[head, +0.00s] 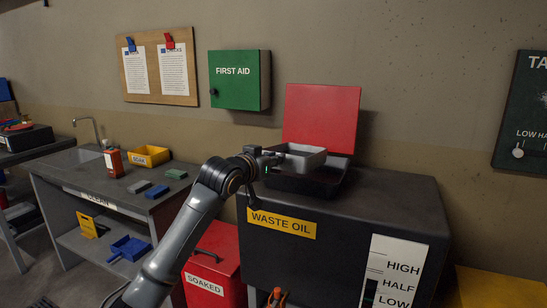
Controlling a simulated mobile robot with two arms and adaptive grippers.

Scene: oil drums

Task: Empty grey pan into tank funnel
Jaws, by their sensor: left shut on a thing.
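The grey pan (302,157) is held above the dark funnel (312,184) on top of the black waste oil tank (385,203). The pan looks close to level, and its contents cannot be made out. My left gripper (272,160) is shut on the pan's left side. The red funnel lid (321,117) stands open behind the pan. The tank's front has a yellow WASTE OIL label and a white level scale marked HIGH, HALF and LOW.
A red SOAKED bin (213,268) stands left of the tank. The workbench (100,190) at left holds a sink, a yellow bin (148,156), a red can (113,162) and several small blocks. A green FIRST AID box (238,80) hangs on the wall behind.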

